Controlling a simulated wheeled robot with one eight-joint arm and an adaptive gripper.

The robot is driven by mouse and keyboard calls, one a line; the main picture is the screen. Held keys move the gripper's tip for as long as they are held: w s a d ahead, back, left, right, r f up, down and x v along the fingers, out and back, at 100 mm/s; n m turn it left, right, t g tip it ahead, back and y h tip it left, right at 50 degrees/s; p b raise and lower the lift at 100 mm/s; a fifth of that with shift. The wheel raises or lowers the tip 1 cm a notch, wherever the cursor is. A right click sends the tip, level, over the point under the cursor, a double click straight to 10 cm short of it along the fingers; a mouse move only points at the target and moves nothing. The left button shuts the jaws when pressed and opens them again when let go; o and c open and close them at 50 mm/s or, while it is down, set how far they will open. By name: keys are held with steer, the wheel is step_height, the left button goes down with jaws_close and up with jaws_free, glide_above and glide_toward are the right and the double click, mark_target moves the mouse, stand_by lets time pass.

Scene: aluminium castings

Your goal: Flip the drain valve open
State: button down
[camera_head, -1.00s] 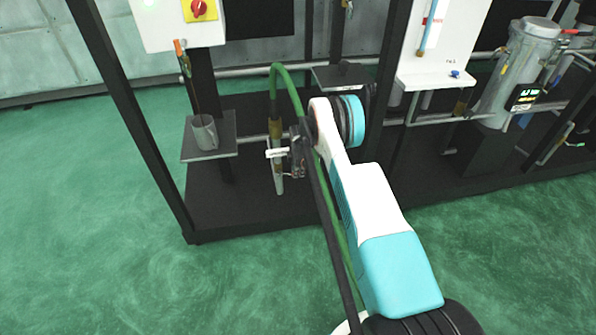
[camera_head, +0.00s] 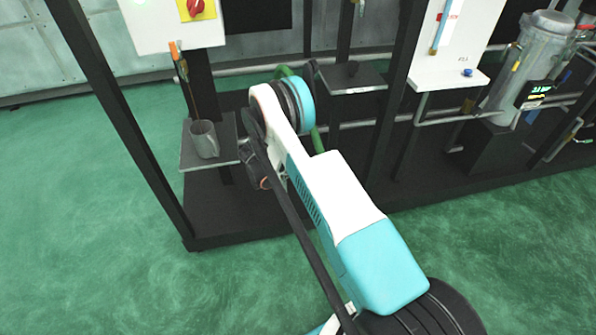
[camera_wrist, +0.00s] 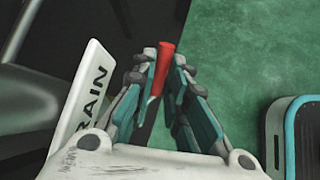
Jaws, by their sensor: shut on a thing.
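The drain valve's red lever (camera_wrist: 163,65) shows in the wrist view as a narrow upright bar between my fingertips. My gripper (camera_wrist: 160,75) is shut on it, with one finger on each side. A white plate with the letters "RAIN" (camera_wrist: 88,95) stands tilted just left of the fingers. The valve body is not clearly seen. In the head view my own arm hides the valve and its lever, and the fingertips cannot be made out there.
A grey cup (camera_head: 204,139) stands on a small shelf (camera_head: 190,157) left of my arm. A green hose (camera_head: 316,140) runs behind my wrist. A dark frame post (camera_head: 125,125) stands at the left. Green floor (camera_head: 90,220) is clear in front.

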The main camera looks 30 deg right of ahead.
steer(key=shift+w+a+r+g+h, duration=0.2)
steer(key=shift+a+h, duration=0.2)
steer(key=shift+h, duration=0.2)
steer(key=shift+w+a+r+g+h, duration=0.15)
steer(key=shift+a+h, duration=0.25)
steer(key=shift+h, duration=0.2)
steer(key=shift+s, duration=0.1)
steer(key=c, duration=1.6)
jaws_free()
steer(key=shift+a, duration=0.1)
steer(key=v, duration=1.2)
steer(key=shift+s, duration=0.1)
